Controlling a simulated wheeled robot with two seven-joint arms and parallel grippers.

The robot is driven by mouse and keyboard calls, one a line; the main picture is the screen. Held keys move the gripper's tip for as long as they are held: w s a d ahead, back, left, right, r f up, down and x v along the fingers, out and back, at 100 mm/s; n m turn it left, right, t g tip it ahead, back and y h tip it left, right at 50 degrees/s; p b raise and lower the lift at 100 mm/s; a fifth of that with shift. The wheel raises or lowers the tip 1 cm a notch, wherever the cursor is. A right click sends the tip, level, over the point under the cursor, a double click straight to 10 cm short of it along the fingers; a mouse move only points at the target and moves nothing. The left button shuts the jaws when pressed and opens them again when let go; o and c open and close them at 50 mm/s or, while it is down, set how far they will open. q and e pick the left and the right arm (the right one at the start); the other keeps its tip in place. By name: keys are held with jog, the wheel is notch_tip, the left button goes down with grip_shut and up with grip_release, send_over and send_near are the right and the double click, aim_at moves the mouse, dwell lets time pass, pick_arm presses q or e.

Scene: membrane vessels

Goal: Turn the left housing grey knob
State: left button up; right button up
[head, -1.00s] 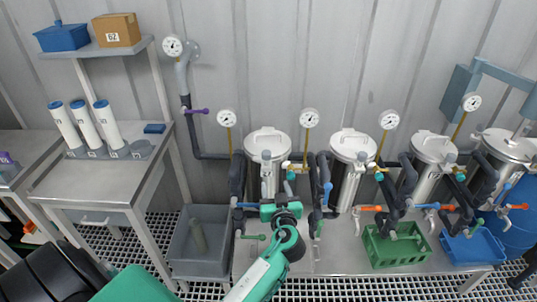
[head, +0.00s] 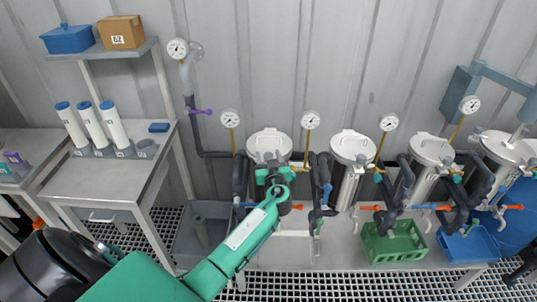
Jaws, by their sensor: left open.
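The left housing (head: 268,142) is the leftmost steel vessel with a white lid, standing on the bench in the head view. My left gripper (head: 271,162) is at its upper front, just below the lid. It is open, with its fingers pointing toward the housing. The grey knob on the housing's front is largely hidden behind the gripper, so I cannot tell whether the fingers are around it or touching it. My right gripper is not in view.
A middle housing (head: 352,146) and more vessels stand to the right, with grey pipes, gauges and coloured valve handles between them. A green crate (head: 394,250) and a blue crate (head: 468,246) sit in front. A grey bin (head: 191,254) stands left of the bench.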

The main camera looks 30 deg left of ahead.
pick_arm(q)
jog(key=shift+w+a, duration=0.1)
jog(key=c, duration=1)
jog(key=shift+o, duration=0.2)
